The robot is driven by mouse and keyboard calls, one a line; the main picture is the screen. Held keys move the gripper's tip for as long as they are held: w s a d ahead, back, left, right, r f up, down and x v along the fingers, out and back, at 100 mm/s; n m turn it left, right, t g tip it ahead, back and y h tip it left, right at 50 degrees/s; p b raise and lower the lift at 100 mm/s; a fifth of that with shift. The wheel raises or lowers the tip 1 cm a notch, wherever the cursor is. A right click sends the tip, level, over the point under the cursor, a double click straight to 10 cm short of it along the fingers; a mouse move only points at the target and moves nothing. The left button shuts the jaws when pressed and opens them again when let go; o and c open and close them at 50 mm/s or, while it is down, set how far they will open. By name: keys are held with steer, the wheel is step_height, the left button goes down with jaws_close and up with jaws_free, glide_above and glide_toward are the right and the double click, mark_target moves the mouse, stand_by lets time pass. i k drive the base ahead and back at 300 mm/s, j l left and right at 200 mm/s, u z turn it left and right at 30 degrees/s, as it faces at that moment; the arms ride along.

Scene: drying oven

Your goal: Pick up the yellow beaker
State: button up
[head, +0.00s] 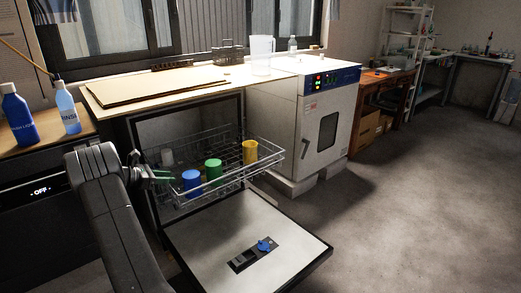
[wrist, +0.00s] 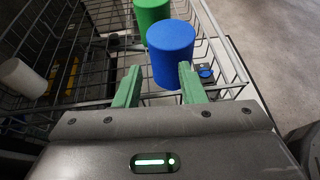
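The yellow beaker (head: 250,151) stands in the wire rack (head: 272,151), at the right end of a row with the green beaker (head: 213,170) and the blue beaker (head: 191,182). My gripper (head: 170,176) is at the left of the rack, to the left of the blue beaker and well apart from the yellow one. In the wrist view my gripper's green fingers (wrist: 158,88) are spread with nothing held between them. The blue beaker (wrist: 171,53) is just beyond the fingertips, the green beaker (wrist: 152,14) behind it.
A white beaker (head: 167,157) stands at the rack's left; it also shows in the wrist view (wrist: 22,78). The open door (head: 205,240) lies low in front of the rack. A white drying oven (head: 306,120) stands to the right. Floor at right is clear.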

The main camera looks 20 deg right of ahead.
mark_target(250, 148)
steer(key=i+j+z, duration=0.9)
steer(key=j+z, duration=0.2)
steer(key=i+j+z, duration=0.25)
steer(key=j, duration=0.3)
steer(key=k+l, duration=0.05)
steer(key=k, duration=0.05)
